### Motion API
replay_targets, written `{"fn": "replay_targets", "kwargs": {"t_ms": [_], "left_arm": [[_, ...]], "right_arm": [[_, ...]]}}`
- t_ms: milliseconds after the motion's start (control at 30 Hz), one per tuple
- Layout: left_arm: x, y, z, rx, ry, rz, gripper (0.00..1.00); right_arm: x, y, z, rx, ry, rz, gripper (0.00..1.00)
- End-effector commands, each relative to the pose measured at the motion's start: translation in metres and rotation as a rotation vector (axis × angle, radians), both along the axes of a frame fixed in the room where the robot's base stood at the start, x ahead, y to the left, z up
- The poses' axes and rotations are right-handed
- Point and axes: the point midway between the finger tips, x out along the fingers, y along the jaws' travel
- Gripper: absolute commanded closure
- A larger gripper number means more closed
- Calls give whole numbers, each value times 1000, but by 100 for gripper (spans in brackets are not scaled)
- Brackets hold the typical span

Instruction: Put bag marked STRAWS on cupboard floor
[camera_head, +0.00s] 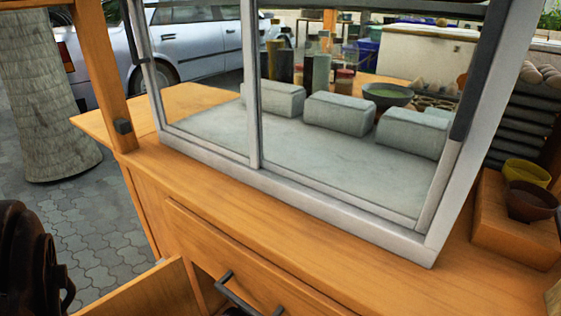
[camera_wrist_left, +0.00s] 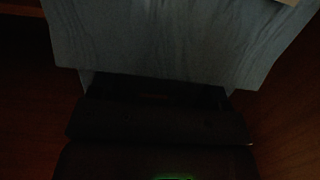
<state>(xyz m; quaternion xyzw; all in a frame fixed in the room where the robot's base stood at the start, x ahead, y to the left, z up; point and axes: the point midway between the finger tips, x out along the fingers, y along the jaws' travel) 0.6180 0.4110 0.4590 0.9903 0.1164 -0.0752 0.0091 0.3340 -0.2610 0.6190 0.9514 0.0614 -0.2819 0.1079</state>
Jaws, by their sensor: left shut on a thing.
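A blue-grey bag (camera_wrist_left: 180,42) fills the top of the left wrist view, with a pale patch at its top right edge. No STRAWS lettering is readable. My left gripper (camera_wrist_left: 157,92) is dark and shut on the bag's near edge. Brown wooden surfaces stand close on both sides in the dim light. In the head view the wooden cupboard (camera_head: 185,255) is at the bottom, with a door (camera_head: 150,292) swung open at lower left. Its floor is hidden there. My left gripper and the bag do not show in the head view, and my right gripper is in neither view.
A glass case (camera_head: 300,140) with grey blocks stands on the counter. Bowls (camera_head: 528,190) stand at right. Paving (camera_head: 85,215) lies open at left.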

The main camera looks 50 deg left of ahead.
Motion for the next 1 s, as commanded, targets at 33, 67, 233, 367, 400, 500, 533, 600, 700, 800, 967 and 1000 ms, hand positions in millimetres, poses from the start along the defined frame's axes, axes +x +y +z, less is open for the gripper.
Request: {"fn": "replay_targets", "kwargs": {"t_ms": [33, 67, 233, 367, 400, 500, 533, 600, 700, 800, 967, 1000], "left_arm": [[-4, 0, -8, 1, 6, 1, 79], [-4, -1, -11, 0, 6, 1, 79], [-4, -1, -12, 1, -1, 3, 79], [-3, -1, -10, 0, -4, 3, 79], [-3, -1, -10, 0, -4, 2, 79], [-3, -1, -11, 1, -3, 2, 79], [-3, -1, -12, 1, -3, 2, 79], [-3, -1, -14, 1, -2, 2, 79], [-4, -1, -14, 1, -1, 2, 19], [-3, -1, -14, 1, -1, 2, 4], [-4, -1, -14, 0, 0, 2, 4], [-4, -1, -14, 0, 0, 2, 4]], "right_arm": [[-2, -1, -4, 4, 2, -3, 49], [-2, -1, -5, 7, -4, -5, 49], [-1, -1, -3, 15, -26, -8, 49], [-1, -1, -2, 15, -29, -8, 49], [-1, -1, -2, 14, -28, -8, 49], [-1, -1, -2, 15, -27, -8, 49], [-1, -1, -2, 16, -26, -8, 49], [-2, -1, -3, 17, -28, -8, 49], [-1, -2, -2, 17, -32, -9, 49], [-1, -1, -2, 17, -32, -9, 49], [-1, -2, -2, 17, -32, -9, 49], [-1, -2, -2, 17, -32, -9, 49]]}}
